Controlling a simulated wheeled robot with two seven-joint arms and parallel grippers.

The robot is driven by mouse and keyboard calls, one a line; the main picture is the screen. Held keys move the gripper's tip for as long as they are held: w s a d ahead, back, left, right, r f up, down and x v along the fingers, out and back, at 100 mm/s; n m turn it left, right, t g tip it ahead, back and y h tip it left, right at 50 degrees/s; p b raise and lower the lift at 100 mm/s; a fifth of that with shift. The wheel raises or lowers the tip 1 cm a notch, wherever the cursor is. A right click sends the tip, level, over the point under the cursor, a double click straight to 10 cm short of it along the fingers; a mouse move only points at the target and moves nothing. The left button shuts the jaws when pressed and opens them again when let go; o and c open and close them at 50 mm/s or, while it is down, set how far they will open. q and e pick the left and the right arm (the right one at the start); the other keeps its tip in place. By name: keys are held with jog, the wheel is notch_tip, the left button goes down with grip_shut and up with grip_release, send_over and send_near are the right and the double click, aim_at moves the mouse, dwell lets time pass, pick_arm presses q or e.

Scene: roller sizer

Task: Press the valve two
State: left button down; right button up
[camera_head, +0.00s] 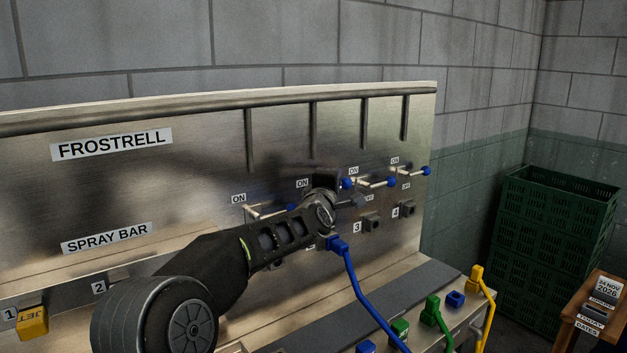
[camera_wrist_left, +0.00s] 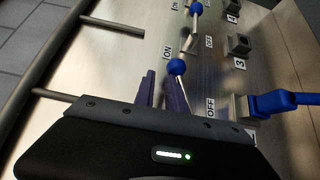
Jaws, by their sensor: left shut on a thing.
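Valve levers with blue ball ends stick out from the upright steel panel (camera_head: 215,170), with ON and OFF labels. A blue ball (camera_head: 346,183) shows just above my left gripper (camera_head: 355,201) at the second ON label (camera_head: 302,183). My left gripper reaches across the panel with its two fingers close together at valve two's lever, mostly hiding that lever. In the left wrist view the dark fingers (camera_wrist_left: 162,90) point at the panel, and a blue ball (camera_wrist_left: 177,67) shows just past their tips. What lies between the fingers is hard to see. My right gripper is out of view.
Two more blue-ended levers (camera_head: 390,182) (camera_head: 426,171) stand to the right. A blue hose plug (camera_head: 337,243) sits below my gripper; sockets three (camera_head: 372,223) and four (camera_head: 407,208) are empty. Yellow, green and blue connectors lie along the front ledge. Green crates (camera_head: 553,230) stand at right.

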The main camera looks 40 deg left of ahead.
aim_at(344, 183)
pick_arm(q)
jog(key=shift+w+d+f+m+g+p, duration=0.25)
jog(key=shift+w+d+m+g+p, duration=0.15)
jog(key=shift+w+d+m+p, duration=0.3)
jog(key=shift+w+f, duration=0.3)
jog(key=shift+w, duration=0.2)
jog(key=shift+w+f, duration=0.3)
jog(key=shift+w, duration=0.2)
jog(key=shift+s+a+r, duration=0.15)
jog(key=shift+s+a, duration=0.05)
jog(key=shift+s, duration=0.2)
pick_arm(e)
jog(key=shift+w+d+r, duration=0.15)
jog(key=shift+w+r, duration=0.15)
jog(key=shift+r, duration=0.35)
pick_arm(q)
jog(key=shift+a, duration=0.1)
